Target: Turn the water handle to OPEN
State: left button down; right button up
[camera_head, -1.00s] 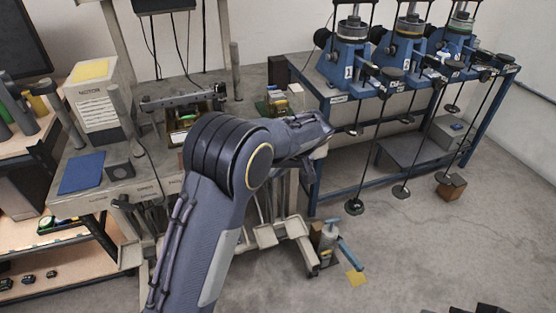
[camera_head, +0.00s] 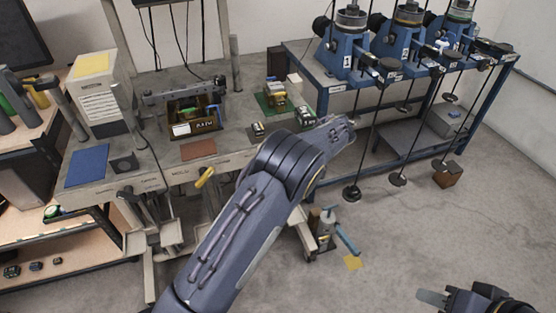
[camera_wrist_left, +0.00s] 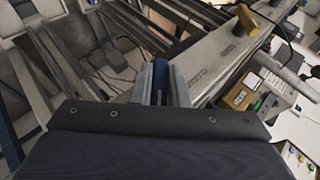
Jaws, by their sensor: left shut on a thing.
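In the left wrist view, my left gripper (camera_wrist_left: 161,88) is shut on a dark blue cylindrical grip (camera_wrist_left: 161,70), beside the edge of a grey lettered panel. I take this to be the water handle, but I cannot read a label on it or tell its angle. A yellow handle (camera_wrist_left: 247,19) on the same panel is apart from my gripper; it also shows in the head view (camera_head: 205,177). In the head view my left arm hides the gripped handle, and my left gripper is not clearly seen. My right gripper (camera_head: 432,298) is at the bottom right, over the floor, with its jaw opening unclear.
A grey workbench (camera_head: 220,139) carries a dark box (camera_head: 193,120) and small blocks. A blue bench (camera_head: 325,95) at the right holds several blue presses with hanging rods. A blue-handled device (camera_head: 347,243) stands on the floor.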

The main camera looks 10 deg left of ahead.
pick_arm(q)
jog(key=shift+w+a+r, duration=0.15)
jog(key=shift+w+r, duration=0.05)
jog(key=shift+r, duration=0.05)
jog(key=c, duration=1.5)
grip_release()
jog(key=shift+c, duration=0.2)
jog(key=shift+o, duration=0.7)
jog(key=shift+f, duration=0.15)
jog(key=v, duration=0.8)
jog(key=shift+b, duration=0.45)
